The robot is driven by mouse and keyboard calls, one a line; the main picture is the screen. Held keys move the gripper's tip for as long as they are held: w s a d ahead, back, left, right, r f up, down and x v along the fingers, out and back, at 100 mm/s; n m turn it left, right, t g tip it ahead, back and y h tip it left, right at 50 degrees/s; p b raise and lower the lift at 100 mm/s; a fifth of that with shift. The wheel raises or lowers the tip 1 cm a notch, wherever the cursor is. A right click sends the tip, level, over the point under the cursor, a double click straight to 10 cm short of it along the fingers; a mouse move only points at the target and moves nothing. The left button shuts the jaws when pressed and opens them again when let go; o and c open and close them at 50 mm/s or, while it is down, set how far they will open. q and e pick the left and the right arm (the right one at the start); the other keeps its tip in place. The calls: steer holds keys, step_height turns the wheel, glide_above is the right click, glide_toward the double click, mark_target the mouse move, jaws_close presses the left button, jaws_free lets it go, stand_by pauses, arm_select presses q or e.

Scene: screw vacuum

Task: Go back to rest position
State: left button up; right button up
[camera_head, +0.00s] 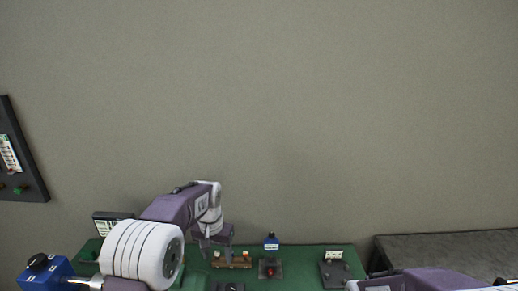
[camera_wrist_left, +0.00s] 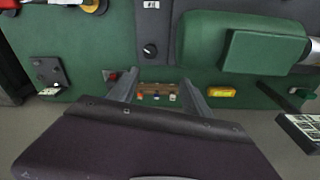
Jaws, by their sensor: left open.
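My left gripper (camera_head: 214,242) hangs over the back part of a green workbench (camera_head: 310,262) in the head view. Its two grey fingers also show in the left wrist view (camera_wrist_left: 160,86), spread apart with nothing held between them. A brown strip with small coloured pieces (camera_wrist_left: 157,94) shows in the gap between the fingers; the same strip (camera_head: 232,262) is just right of the gripper in the head view. My right arm (camera_head: 435,280) enters at the bottom right of the head view. Its fingers are too small and cut off to judge.
A blue box (camera_head: 45,272) with a black knob is at the lower left. A red-button block (camera_head: 270,268), a dark plate (camera_head: 335,270) and a small blue object (camera_head: 271,242) are on the bench. A yellow piece (camera_wrist_left: 221,92) shows in the wrist view. A dark panel (camera_head: 20,160) hangs left.

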arm_select(q)
steer(key=s+a+f+n, duration=0.1)
steer(key=s+a+f, duration=0.1)
steer(key=s, duration=0.9)
steer(key=s+a+f+n, duration=0.1)
steer(key=s+a+f, duration=0.1)
steer(key=s, duration=1)
steer(key=shift+s+f, duration=0.2)
steer(key=shift+f, duration=0.4)
steer(key=shift+a, duration=0.1)
